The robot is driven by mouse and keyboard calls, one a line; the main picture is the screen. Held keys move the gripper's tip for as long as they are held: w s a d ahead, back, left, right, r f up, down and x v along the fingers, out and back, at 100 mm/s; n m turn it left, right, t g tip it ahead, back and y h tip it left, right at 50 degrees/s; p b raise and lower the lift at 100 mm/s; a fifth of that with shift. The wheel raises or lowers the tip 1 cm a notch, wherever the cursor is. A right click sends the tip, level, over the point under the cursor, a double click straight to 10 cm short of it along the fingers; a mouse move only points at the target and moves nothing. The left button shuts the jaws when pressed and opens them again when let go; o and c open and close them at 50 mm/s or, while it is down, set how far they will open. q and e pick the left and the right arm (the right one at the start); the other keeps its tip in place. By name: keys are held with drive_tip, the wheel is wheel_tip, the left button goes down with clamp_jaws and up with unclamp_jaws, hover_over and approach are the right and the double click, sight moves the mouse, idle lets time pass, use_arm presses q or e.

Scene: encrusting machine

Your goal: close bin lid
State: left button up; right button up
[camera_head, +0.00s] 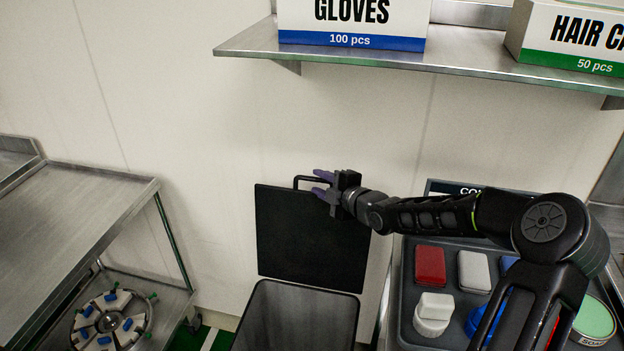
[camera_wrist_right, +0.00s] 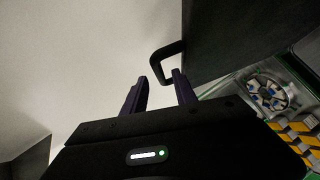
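The bin lid (camera_head: 308,240) is a dark square panel standing open, upright against the wall. Its black loop handle (camera_head: 303,180) sticks up from the top edge. The bin (camera_head: 297,318) below is dark grey and open at the top. My right gripper (camera_head: 319,184) is at the lid's upper right, close to the handle. In the right wrist view its purple fingers (camera_wrist_right: 160,92) are apart with nothing between them, and the handle (camera_wrist_right: 160,66) lies just beyond the tips. Whether a finger touches it is unclear. My left gripper is not in view.
A dark tray (camera_head: 403,290) with red, white and blue items is right of the bin. A steel shelf (camera_head: 470,50) with boxes is above. A steel table (camera_head: 75,230) stands left, with a round part (camera_head: 112,322) on its lower shelf.

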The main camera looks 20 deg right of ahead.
sight(314, 180)
drive_tip(key=x, duration=0.4)
drive_tip(key=shift+w, duration=0.1)
drive_tip(key=shift+c, duration=0.5)
clamp_jaws()
idle(0.9)
